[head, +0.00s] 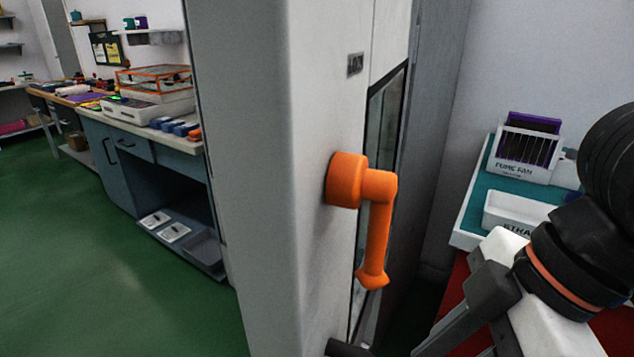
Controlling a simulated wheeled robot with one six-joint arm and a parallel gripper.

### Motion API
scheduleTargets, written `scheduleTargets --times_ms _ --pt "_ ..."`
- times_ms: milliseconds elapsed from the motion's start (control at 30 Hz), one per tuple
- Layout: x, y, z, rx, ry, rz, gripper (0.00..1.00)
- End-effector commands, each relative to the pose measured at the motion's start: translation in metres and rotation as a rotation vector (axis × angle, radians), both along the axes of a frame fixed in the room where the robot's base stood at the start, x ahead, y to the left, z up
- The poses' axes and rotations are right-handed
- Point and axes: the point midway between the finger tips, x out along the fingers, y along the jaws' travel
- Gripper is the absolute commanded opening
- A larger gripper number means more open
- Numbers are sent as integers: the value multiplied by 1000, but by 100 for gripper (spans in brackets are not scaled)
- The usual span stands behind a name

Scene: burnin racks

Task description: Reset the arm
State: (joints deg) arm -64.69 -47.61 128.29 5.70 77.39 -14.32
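Parts of my own arm show at the lower right as white links with black joints and an orange band. Its fingertips cannot be made out in the head view, so my gripper is not visible. A tall pale cabinet (245,150) stands close in front, in the middle of the view. It has an orange handle (375,230) and a dark-framed window (378,130). My arm is to the right of the handle, with no visible contact. I cannot tell whether the cabinet door is fully shut.
At right, a teal-topped bench (478,200) carries a white rack marked "FUME FAN" (525,150) and a white tray (513,212), close behind my arm. At left, a workbench (125,160) runs along the wall. The green floor (90,270) at left is open.

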Motion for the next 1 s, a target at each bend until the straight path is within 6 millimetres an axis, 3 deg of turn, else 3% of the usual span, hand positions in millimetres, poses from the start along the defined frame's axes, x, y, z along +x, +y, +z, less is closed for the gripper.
scheduleTargets --times_ms 467,1000 --pt "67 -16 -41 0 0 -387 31" --pt "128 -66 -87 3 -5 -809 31"
